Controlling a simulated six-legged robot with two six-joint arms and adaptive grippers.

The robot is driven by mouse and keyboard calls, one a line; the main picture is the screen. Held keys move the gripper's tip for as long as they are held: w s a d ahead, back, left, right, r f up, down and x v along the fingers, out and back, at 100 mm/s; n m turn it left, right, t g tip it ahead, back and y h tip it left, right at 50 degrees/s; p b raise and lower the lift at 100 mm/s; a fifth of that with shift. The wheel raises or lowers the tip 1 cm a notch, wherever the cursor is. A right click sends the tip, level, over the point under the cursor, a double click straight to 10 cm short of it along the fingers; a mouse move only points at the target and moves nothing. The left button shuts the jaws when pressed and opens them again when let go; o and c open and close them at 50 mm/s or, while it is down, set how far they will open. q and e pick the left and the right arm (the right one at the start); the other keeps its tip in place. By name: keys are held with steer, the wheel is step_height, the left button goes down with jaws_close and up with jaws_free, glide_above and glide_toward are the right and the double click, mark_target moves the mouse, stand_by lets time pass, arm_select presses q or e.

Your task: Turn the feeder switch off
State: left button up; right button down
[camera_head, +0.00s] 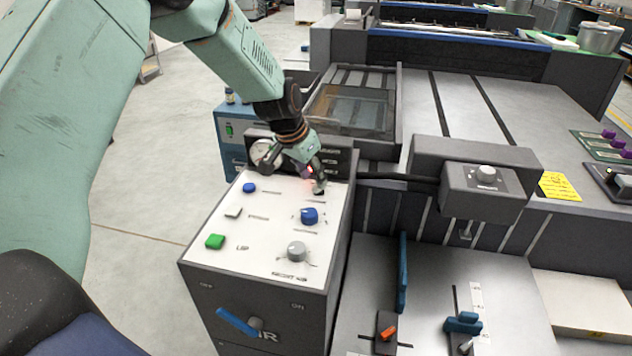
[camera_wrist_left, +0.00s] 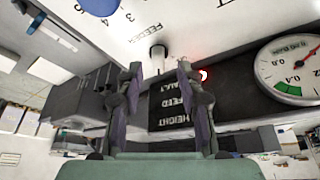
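The feeder switch (camera_wrist_left: 158,56) is a small pale metal toggle by the label "FEEDER" on the white panel top (camera_head: 270,215) of the control box. In the wrist view it shows just ahead of my left gripper (camera_wrist_left: 160,72), between the lines of its two fingertips, with a gap on each side. The fingers are apart and hold nothing. In the head view my left gripper (camera_head: 317,178) is low over the panel's far right corner and partly covers the switch there. Whether a finger touches it I cannot tell. My right gripper is out of view.
The panel also bears a blue knob (camera_head: 309,216), a grey knob (camera_head: 297,250), a green button (camera_head: 215,241) and a blue button (camera_head: 249,187). A round gauge (camera_wrist_left: 290,72) and a red light (camera_wrist_left: 203,75) are close to the gripper. A blue lever (camera_head: 238,322) is on the front.

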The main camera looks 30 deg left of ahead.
arm_select(q)
steer(key=x, duration=0.3)
steer(key=shift+w+d, duration=0.2)
steer(key=shift+d, duration=0.05)
steer(key=shift+s+a+r, duration=0.1)
steer(key=shift+s+a, duration=0.05)
steer(key=shift+s, duration=0.05)
steer(key=shift+c, duration=0.3)
steer(key=shift+w, duration=0.2)
steer(key=c, duration=0.4)
jaws_close()
